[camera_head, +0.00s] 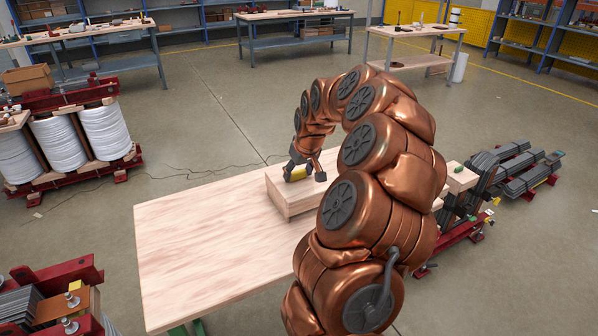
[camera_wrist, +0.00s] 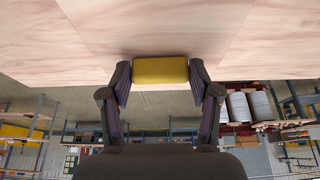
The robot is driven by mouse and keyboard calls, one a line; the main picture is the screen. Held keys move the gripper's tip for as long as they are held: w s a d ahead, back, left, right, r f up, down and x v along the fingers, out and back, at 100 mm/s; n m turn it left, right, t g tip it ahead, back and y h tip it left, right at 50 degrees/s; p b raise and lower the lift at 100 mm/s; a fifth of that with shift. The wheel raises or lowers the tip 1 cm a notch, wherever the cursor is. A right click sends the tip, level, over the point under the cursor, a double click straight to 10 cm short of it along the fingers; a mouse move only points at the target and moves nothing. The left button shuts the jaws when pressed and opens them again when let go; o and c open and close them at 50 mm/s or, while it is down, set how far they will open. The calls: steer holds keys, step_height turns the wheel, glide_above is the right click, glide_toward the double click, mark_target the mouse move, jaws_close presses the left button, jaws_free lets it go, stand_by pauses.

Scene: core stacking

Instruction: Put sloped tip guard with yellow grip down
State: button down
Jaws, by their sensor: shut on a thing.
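My gripper (camera_wrist: 160,84) is shut on the yellow grip (camera_wrist: 160,69) of the tip guard, with one finger at each side. In the head view the yellow grip (camera_head: 297,175) shows small and low, at or just above the pale wooden block (camera_head: 292,205) on the wooden table (camera_head: 205,245). I cannot tell whether it touches the block. The sloped part of the guard is not clear in either view. My arm covers the right part of the table.
The table's left and front areas are bare. Dark core laminations (camera_head: 480,185) on a red frame stand beyond its right side. White coils (camera_head: 60,142) stand at the left. Workbenches (camera_head: 290,28) are at the back, across open floor.

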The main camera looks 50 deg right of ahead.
steer(key=shift+c, duration=1.2)
jaws_free()
steer(key=shift+r+p, duration=0.2)
steer(key=shift+p, duration=0.1)
steer(key=b+v, duration=0.1)
steer(key=v, duration=1)
steer(key=shift+r, duration=0.4)
